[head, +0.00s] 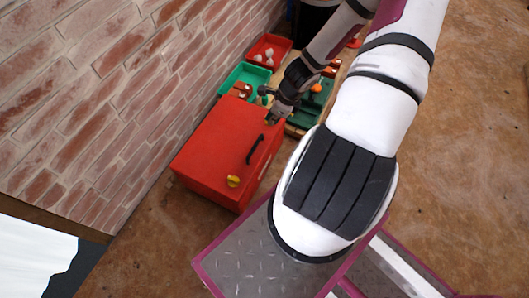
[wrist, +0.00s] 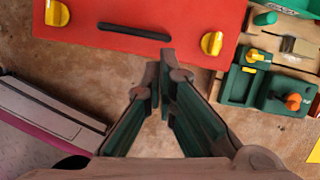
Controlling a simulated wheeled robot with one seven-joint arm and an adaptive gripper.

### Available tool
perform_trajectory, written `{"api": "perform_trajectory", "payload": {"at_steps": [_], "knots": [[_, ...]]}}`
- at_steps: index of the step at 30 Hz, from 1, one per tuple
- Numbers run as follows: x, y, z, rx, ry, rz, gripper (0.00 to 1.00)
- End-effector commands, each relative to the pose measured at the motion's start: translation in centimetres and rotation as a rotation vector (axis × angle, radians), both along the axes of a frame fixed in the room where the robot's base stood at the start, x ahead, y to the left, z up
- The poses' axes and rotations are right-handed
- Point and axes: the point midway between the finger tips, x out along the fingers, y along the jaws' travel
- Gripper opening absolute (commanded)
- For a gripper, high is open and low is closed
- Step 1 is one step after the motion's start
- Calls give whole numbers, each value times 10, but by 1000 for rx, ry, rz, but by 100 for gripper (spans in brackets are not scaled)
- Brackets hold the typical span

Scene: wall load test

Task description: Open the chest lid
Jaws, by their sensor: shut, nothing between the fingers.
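The red chest (head: 222,150) stands on the floor against the brick wall in the head view, its lid down. A black handle (head: 255,149) and a yellow latch (head: 233,181) show on it. In the wrist view the chest (wrist: 190,14) fills the top, with the black handle (wrist: 134,31) between two yellow latches, left (wrist: 57,13) and right (wrist: 212,43). My gripper (wrist: 160,65) is shut and empty, its tips near the chest's lower edge in the picture, right of the handle's middle. I cannot tell whether the tips touch the chest. In the head view my gripper (head: 272,117) is at the chest's far end.
A green tray (head: 245,77) and a red bin (head: 269,51) with white items stand beyond the chest along the wall. A green tool case (wrist: 270,85) with yellow and orange parts lies right of the chest in the wrist view. Brown floor (head: 150,235) is clear in front.

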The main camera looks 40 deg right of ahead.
Motion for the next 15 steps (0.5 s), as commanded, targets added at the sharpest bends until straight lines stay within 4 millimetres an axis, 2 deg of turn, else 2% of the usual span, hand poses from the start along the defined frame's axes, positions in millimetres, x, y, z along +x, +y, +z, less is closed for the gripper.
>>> {"api": "perform_trajectory", "payload": {"at_steps": [1,3,11,15], "knots": [[-5,1,-21,25,8,-60,0],[-9,1,-35,45,17,-122,0],[-11,1,-57,64,28,-194,0],[-6,4,-77,66,29,-190,0]]}}
